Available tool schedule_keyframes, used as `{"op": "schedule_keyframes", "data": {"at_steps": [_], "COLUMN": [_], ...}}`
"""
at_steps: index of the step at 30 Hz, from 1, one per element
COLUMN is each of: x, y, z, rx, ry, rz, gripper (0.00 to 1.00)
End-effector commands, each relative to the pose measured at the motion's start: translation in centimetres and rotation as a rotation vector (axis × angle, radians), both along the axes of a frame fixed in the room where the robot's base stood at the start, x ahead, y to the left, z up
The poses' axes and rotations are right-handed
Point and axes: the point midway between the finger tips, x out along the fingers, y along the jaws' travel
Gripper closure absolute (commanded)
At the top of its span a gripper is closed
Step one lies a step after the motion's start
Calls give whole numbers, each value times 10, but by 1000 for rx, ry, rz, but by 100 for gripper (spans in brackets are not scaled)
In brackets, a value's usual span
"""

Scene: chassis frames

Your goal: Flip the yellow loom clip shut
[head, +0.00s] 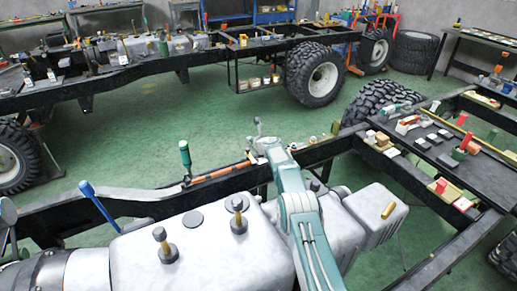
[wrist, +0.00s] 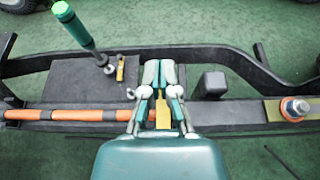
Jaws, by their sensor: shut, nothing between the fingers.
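In the wrist view my gripper (wrist: 160,72) is at the middle, its two pale fingertips close together with nothing between them. A yellow piece (wrist: 163,114), which looks like the loom clip, shows below the fingertips, between the finger links. My gripper hides much of it, so I cannot tell whether its flap is open or shut. The orange loom (wrist: 70,115) runs along the dark rail from the left and goes out of sight beside my gripper. In the head view the loom (head: 212,174) lies on the near rail, left of my arm's end; the clip cannot be made out there.
A green-handled tool (wrist: 78,28) stands left of my gripper, near a small yellow piece (wrist: 120,68) on a dark plate. A black block (wrist: 211,84) and a bolt on a yellowish plate (wrist: 290,110) are at the right. A grey tank (head: 200,250) lies in front of the rail.

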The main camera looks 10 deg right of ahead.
Motion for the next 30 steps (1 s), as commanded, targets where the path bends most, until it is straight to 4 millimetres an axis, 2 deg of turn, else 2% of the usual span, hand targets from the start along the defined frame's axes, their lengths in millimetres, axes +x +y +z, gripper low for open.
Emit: {"op": "schedule_keyframes", "data": {"at_steps": [17,30], "x": [-29,-69], "y": [-10,-24], "z": [3,3], "rx": [4,0], "ry": [3,2], "rz": [0,-4], "gripper": [100,100]}}
